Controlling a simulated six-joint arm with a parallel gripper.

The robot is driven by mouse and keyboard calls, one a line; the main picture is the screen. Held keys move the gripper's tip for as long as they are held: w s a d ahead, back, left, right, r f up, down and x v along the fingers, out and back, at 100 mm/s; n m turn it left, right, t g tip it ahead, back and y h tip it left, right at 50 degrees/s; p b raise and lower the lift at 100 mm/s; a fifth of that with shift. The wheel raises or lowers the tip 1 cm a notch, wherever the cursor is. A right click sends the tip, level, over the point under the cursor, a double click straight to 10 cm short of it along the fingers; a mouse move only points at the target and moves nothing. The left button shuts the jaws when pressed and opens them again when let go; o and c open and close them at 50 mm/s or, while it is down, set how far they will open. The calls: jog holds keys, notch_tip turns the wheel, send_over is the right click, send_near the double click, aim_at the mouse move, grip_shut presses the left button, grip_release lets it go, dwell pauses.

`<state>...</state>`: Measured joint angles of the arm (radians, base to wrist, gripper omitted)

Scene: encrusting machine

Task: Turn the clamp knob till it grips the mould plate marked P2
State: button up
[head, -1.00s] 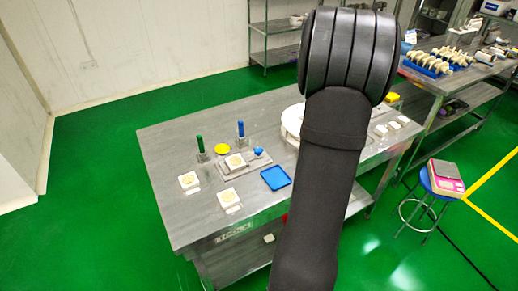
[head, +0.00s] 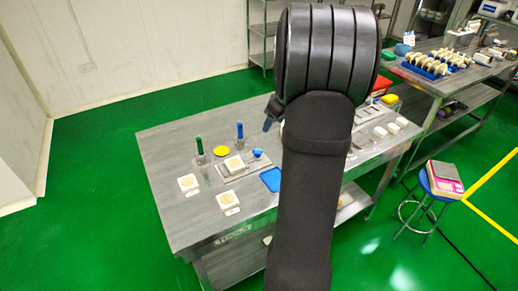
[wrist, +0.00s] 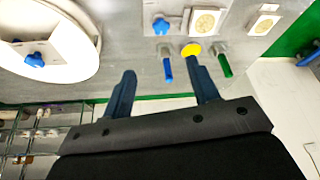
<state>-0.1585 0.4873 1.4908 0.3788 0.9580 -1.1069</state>
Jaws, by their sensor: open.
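A blue clamp knob (head: 258,153) sits at the right end of a grey fixture on the steel table. A white mould plate (head: 235,165) with a round tan pattern lies on that fixture, left of the knob. Two more such plates, one at left (head: 188,183) and one in front (head: 228,201), lie on the table. No P2 mark is legible. In the wrist view the knob (wrist: 161,25) and fixture plate (wrist: 204,20) are beyond my fingertips. My gripper (wrist: 164,80) is open and empty, apart from the knob. My arm hides most of it in the head view.
A blue tray (head: 271,179) lies right of the fixture. A round white plate (wrist: 75,45) with another blue knob (wrist: 35,60) shows in the wrist view.

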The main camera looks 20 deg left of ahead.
aim_at(258, 151)
jog(key=x, duration=1.7)
jog(key=shift+a, duration=0.35)
jog(key=c, duration=1)
